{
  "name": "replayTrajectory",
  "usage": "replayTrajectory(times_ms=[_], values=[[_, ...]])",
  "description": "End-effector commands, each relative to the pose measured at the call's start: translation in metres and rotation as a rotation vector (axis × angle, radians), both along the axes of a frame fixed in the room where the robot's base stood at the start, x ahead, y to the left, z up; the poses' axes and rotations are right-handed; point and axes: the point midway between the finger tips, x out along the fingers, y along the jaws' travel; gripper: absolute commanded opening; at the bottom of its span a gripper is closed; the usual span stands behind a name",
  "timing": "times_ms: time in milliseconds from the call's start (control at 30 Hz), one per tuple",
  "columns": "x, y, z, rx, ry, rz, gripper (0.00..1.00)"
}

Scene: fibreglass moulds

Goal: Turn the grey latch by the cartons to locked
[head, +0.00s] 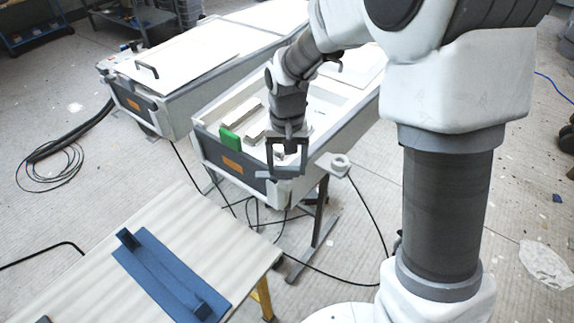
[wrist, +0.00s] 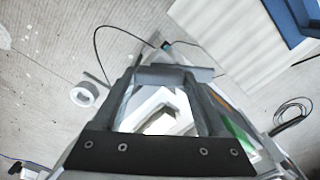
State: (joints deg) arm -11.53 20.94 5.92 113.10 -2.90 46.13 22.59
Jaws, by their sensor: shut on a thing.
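My gripper (head: 286,168) reaches down to the near end of the right-hand white mould unit. Its jaws are shut on a small grey bar, which I take for the grey latch (head: 262,175). In the wrist view the latch (wrist: 203,74) lies across the fingertips (wrist: 163,78) and sticks out to the right of them. The fingers hide part of it, and I see no marking of its locked side. Long pale blocks, perhaps the cartons (head: 240,112), lie on the unit behind and left of my gripper.
A green block (head: 230,138) stands on the unit's near edge, left of my gripper. A white ring-shaped part (head: 340,161) sticks out at the right. A pale table (head: 75,250) with a blue piece (head: 160,275) stands in front. Black cables lie on the floor.

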Motion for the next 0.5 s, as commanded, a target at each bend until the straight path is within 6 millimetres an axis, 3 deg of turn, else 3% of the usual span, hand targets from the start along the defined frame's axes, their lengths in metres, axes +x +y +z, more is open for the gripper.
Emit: replayTrajectory(times_ms=[500], values=[[0.0012, 0.0004, 0.0019, 0.0, -0.004, -0.436, 0.0]])
